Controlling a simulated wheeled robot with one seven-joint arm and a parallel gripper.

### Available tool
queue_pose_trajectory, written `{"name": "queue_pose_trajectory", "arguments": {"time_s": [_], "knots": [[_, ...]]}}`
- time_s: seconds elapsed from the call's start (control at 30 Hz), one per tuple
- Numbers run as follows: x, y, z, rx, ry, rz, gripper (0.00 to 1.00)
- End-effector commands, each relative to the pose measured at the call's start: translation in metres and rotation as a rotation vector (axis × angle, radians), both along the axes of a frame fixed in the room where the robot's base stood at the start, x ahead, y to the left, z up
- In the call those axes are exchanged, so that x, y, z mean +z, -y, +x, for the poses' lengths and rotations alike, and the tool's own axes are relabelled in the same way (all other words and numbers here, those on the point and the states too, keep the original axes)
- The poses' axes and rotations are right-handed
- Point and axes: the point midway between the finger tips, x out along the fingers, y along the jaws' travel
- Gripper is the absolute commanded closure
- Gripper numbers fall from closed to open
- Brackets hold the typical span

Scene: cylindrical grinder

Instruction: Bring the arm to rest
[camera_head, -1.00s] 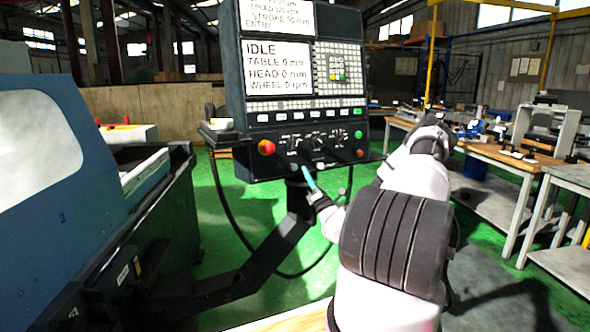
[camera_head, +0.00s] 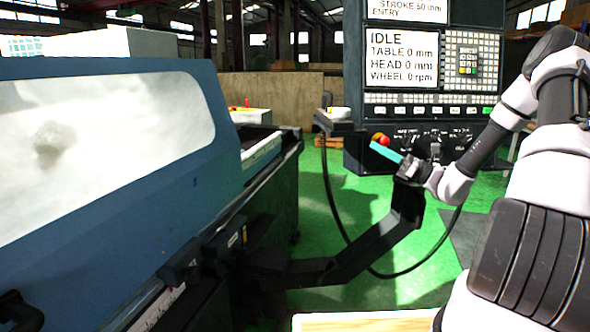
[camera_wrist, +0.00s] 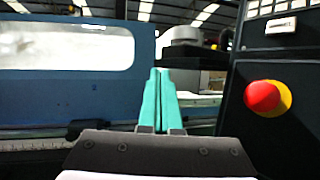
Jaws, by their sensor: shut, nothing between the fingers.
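My gripper (camera_head: 386,152) has teal fingers and is in front of the control panel's lower left part in the head view. In the wrist view its two fingers (camera_wrist: 159,88) lie side by side, shut with nothing between them. My arm is bent at the right of the head view. The control panel (camera_head: 375,98) reads IDLE, with table, head and wheel at 0. Its red emergency stop button on a yellow ring shows at the right of the wrist view (camera_wrist: 265,97), apart from the fingers.
The blue grinder cover (camera_head: 105,200) with a pale window fills the left. A dark support arm (camera_head: 340,262) for the panel and a hanging cable cross the middle, low down. Green floor (camera_head: 345,215) is clear between machine and panel. A wooden surface (camera_head: 365,321) is at the bottom edge.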

Motion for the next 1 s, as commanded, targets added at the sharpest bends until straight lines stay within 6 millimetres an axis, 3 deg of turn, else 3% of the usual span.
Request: {"name": "queue_pose_trajectory", "arguments": {"time_s": [0.03, 0.2, 0.4, 0.67, 1.0], "knots": [[0.011, -0.021, -0.014, 0.071, 0.032, -0.098, 1.00], [0.028, -0.069, -0.065, 0.275, 0.130, -0.406, 1.00], [0.039, -0.097, -0.124, 0.464, 0.265, -0.766, 1.00], [0.056, -0.095, -0.189, 0.612, 0.474, -1.224, 1.00], [0.100, -0.059, -0.249, 0.612, 0.807, -1.776, 1.00]]}}
